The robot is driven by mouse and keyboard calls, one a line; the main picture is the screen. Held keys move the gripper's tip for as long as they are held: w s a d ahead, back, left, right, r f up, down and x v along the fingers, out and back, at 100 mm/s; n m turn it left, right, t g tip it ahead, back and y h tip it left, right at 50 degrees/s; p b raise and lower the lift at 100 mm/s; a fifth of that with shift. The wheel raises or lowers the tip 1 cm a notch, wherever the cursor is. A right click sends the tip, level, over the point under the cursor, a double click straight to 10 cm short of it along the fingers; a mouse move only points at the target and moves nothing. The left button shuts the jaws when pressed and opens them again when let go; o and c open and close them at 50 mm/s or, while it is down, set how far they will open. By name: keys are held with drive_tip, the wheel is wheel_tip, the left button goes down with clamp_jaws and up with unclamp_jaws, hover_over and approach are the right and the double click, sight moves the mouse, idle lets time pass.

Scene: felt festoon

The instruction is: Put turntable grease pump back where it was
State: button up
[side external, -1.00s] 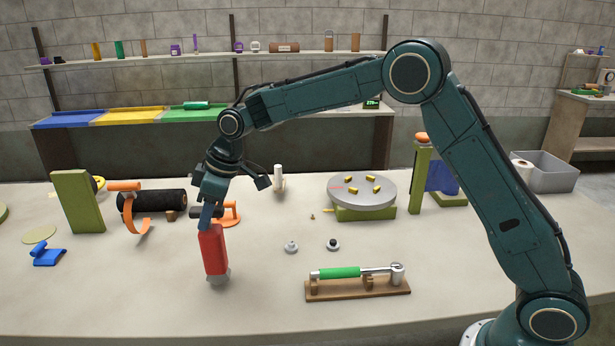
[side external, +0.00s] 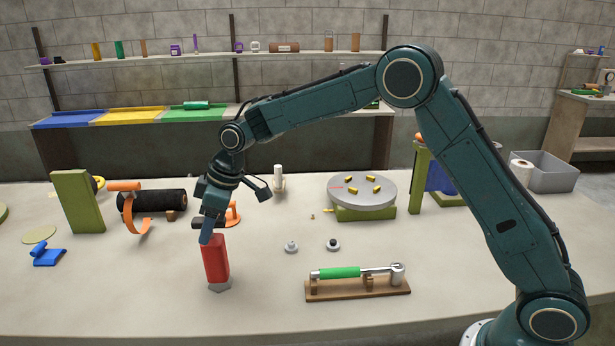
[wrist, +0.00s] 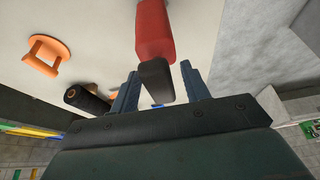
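The grease pump, as I take it, is the red cylinder (side external: 215,260) with a pale grey foot, at the front left of the bench in the side view. It looks nearly upright, with its foot at the bench top. The wrist view shows its red body (wrist: 154,30) and black end (wrist: 156,80). My gripper (side external: 208,236) is at its top. In the wrist view my gripper (wrist: 160,80) has its fingers apart around the black end, with a gap visible on the right. The turntable (side external: 345,190), a grey disc with several yellow pegs on a green base, stands further back.
A green-handled tool (side external: 340,272) lies on a wooden stand (side external: 355,290) to the right. Two small knobs, one grey (side external: 291,247) and one dark-topped (side external: 333,245), sit between. A black roll (side external: 155,200), orange pieces and a green block (side external: 77,202) stand at the left.

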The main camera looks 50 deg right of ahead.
drive_tip(key=shift+r, duration=0.1)
drive_tip(key=v, duration=1.2)
drive_tip(key=shift+r, duration=0.15)
idle(0.5)
drive_tip(key=s+d+r+m+t, duration=0.1)
drive_tip(key=s+d+r+m, duration=0.3)
drive_tip(key=s, duration=0.6)
drive_tip(key=s+d+f+m+h, duration=0.1)
drive_tip(key=s+d, duration=0.2)
drive_tip(key=s, duration=0.5)
drive_tip(key=s+d+f+m+t+h, duration=0.1)
drive_tip(key=s+d+m, duration=0.1)
drive_tip(key=s, duration=0.7)
drive_tip(key=s+d+f+m+h, duration=0.1)
drive_tip(key=s+d+m, duration=0.1)
drive_tip(key=s, duration=0.7)
drive_tip(key=shift+d+f, duration=0.2)
drive_tip(key=shift+d, duration=0.7)
